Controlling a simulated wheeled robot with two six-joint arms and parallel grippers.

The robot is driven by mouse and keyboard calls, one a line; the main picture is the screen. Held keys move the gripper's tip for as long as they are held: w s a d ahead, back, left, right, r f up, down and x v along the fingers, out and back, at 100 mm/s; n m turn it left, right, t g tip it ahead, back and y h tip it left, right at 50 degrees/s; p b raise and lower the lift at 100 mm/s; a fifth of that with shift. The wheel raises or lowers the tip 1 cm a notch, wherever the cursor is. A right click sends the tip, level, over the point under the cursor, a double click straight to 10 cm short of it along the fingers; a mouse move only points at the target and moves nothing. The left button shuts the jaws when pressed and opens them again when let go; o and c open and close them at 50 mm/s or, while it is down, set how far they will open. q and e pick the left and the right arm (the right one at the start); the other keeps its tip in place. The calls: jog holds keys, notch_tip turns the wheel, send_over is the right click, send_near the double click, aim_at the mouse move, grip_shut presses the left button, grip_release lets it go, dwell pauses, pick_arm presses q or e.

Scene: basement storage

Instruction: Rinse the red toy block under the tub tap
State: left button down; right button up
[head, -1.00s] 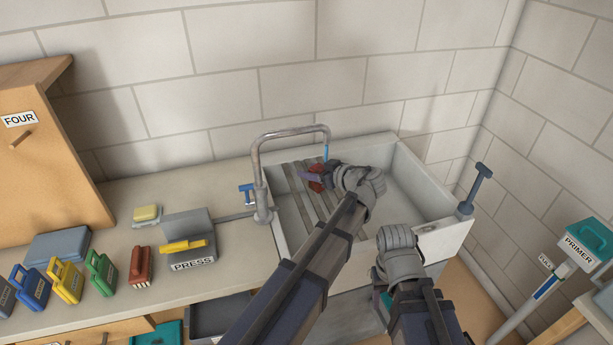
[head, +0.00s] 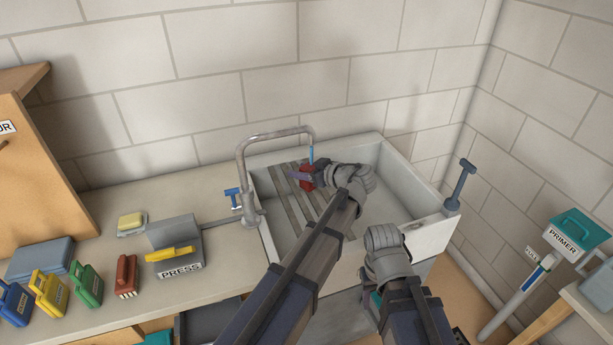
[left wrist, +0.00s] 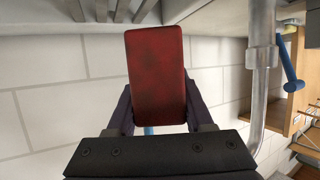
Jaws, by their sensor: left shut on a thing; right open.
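The red toy block (head: 306,176) is between the fingers of my left gripper (head: 304,177), above the slatted rack in the tub (head: 383,190). The left wrist view shows the block (left wrist: 156,75) upright between the dark fingers, with dark smudges on its face. The tub tap (head: 247,165) arches over the tub, and a thin blue stream (head: 311,153) falls from its spout close to the block. Whether the stream strikes the block is unclear. My right gripper's wrist shows low over the tub's front edge; its fingers are mostly hidden, with open jaws.
A blue tap handle (head: 232,197) is left of the spout. A grey plunger-like handle (head: 461,187) stands at the tub's right corner. The press (head: 175,248), a red brush (head: 126,275) and several coloured cases line the counter at left. A primer can (head: 571,236) is at right.

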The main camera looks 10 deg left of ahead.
pick_arm(q)
jog(key=shift+s+d, duration=0.1)
jog(key=shift+d, duration=0.35)
jog(key=shift+a, duration=0.2)
jog(key=shift+a, duration=0.4)
dwell(0.4)
jog(key=s+a, duration=0.2)
jog(key=s, duration=0.5)
jog(key=shift+s, duration=0.25)
dwell(1.5)
jog(key=s+a+r+p, duration=0.1)
jog(key=s+r+p, duration=0.3)
jog(key=s, duration=0.1)
dwell(0.4)
